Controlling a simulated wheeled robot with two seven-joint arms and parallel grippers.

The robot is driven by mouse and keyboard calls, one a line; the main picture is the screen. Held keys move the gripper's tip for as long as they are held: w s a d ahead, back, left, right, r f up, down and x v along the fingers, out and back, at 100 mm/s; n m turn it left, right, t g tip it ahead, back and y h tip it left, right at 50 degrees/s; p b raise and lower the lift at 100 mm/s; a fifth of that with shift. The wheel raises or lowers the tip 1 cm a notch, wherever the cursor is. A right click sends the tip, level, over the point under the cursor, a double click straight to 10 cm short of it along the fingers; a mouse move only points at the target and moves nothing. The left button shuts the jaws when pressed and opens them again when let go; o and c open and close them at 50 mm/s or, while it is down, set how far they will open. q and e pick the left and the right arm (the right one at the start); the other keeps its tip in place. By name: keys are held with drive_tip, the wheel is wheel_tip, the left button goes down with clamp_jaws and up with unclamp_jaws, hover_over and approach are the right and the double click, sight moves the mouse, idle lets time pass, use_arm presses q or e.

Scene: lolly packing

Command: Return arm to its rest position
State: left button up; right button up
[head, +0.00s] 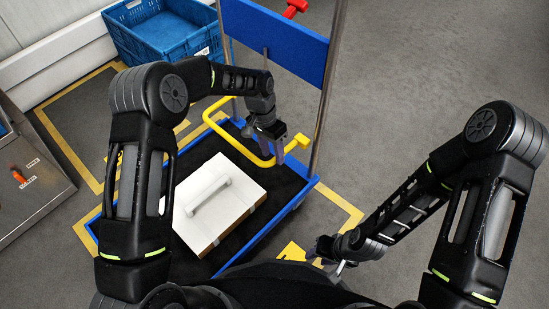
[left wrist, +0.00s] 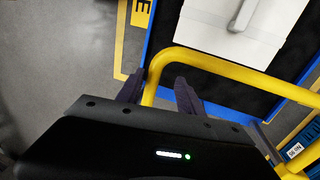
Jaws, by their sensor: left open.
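My left gripper (head: 279,152) is open, its fingers pointing down by the yellow bar of a blue cart. In the left wrist view the two spread fingers (left wrist: 158,90) are apart, and the yellow bar (left wrist: 215,68) passes across the gap between them; I cannot tell whether they touch it. No object is held between them. My right gripper (head: 318,250) is low, near the yellow floor marking right of the cart; its fingers are too small and dark to read.
A white box with a grey handle (head: 222,190) lies on the dark bed of the blue cart (head: 243,249). A blue crate (head: 165,38) stands at the back left. A metal console (head: 35,190) is at the left edge. The grey floor at the right is clear.

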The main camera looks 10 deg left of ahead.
use_arm(q)
drive_tip(key=v, duration=0.2)
drive_tip(key=shift+a+r, duration=0.1)
drive_tip(key=shift+r, duration=0.2)
idle(0.3)
